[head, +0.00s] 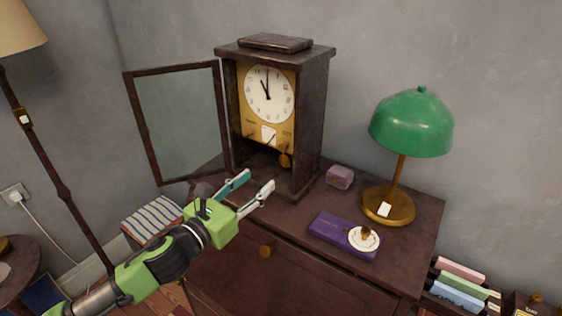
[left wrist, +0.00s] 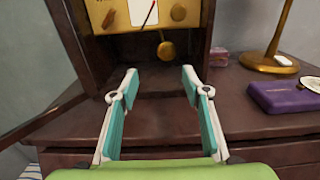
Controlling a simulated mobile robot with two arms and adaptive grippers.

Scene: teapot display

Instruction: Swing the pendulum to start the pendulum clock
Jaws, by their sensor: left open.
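The pendulum clock (head: 315,118) is a dark wooden case on the dresser, with a white dial (head: 268,94) on a gold panel. Its glass door (head: 180,122) stands swung open to the left. The gold pendulum bob (head: 285,157) hangs below the panel. It also shows in the left wrist view (left wrist: 166,50), beyond the fingertips and between them, a little to the right. My left gripper (head: 257,184) is open and empty in front of the clock, low and near the dresser's front edge, apart from the bob. The left wrist view shows both fingers (left wrist: 160,78) spread. My right gripper is not in view.
On the dresser (head: 405,255), right of the clock, are a small pinkish box (head: 340,177), a purple box (head: 333,234) with a white dish (head: 364,240), and a green lamp (head: 412,122). A striped cloth (head: 152,213) lies left. A floor lamp stands far left.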

